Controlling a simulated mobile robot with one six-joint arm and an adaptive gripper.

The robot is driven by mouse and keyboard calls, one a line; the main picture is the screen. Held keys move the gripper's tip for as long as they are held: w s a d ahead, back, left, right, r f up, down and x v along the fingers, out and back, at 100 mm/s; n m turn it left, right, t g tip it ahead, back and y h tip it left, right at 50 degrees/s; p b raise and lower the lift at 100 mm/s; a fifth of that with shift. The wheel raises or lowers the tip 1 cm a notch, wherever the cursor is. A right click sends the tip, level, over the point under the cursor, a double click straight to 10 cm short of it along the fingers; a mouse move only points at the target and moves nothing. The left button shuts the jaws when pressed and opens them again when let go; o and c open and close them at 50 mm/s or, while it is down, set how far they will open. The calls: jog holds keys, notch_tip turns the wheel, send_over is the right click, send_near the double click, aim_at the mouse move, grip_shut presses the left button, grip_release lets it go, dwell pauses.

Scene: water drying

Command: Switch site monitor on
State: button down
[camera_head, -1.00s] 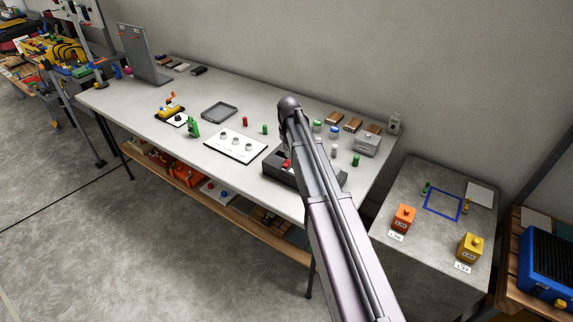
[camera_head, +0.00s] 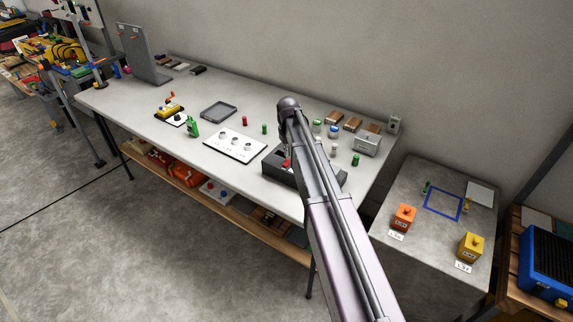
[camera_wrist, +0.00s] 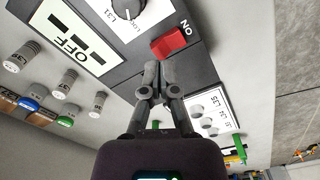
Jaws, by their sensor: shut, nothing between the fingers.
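A dark grey box (camera_head: 272,166) with a red switch (camera_head: 284,164) stands on the bench in the head view, partly hidden by my arm. In the wrist view the red switch (camera_wrist: 176,42) sits on the box's dark face (camera_wrist: 130,68), with ON lettering beside it. A white panel with a dial (camera_wrist: 122,12) and a plate reading OFF with black bars (camera_wrist: 68,42) are on the same box. My gripper (camera_wrist: 157,70) is shut and empty, its fingertips just below the red switch in the picture and seemingly apart from it. My gripper is hidden in the head view.
A white board with several round knobs (camera_head: 235,158) lies left of the box; its counterpart shows in the wrist view (camera_wrist: 212,105). Several small cylinders, including a green one (camera_head: 355,160), and a grey metal box (camera_head: 367,145) stand to the right.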

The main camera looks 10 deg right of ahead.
jog(key=shift+f+b, duration=1.15)
jog(key=shift+f, duration=0.1)
dwell(0.4)
jog(key=shift+r, duration=0.15)
jog(key=shift+r+p, duration=3.45)
jog(key=shift+p, duration=0.1)
jog(key=s+m, duration=0.3)
jog(key=s, duration=2.3)
jog(key=shift+s+a, duration=0.25)
jog(key=shift+s, duration=0.15)
